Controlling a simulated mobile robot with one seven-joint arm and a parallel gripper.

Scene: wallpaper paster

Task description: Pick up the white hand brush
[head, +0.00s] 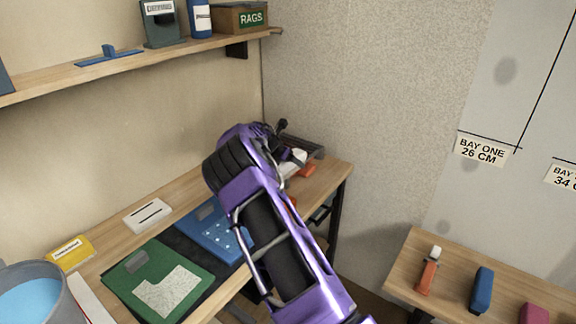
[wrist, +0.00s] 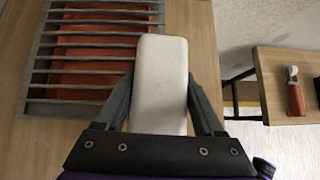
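The white hand brush (wrist: 162,75) shows in the wrist view as a long pale block. It lies between the two dark fingers of my gripper (wrist: 162,82). The fingertips meet its left and right sides with no clear gap, so my gripper looks shut on it. The near end of the brush reaches to the dark palm. In the head view the brush (head: 296,157) is a small white patch at the far right end of the workbench (head: 336,174), partly hidden by my purple arm. Whether it is clear of the surface cannot be told.
A slatted grey rack (wrist: 35,70) over an orange-red thing is left of the brush. The wall stands behind the bench. A shelf (head: 110,66) is above left. A second table (head: 405,268) with an orange-handled tool (head: 427,275) and coloured blocks is at right, across a gap.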

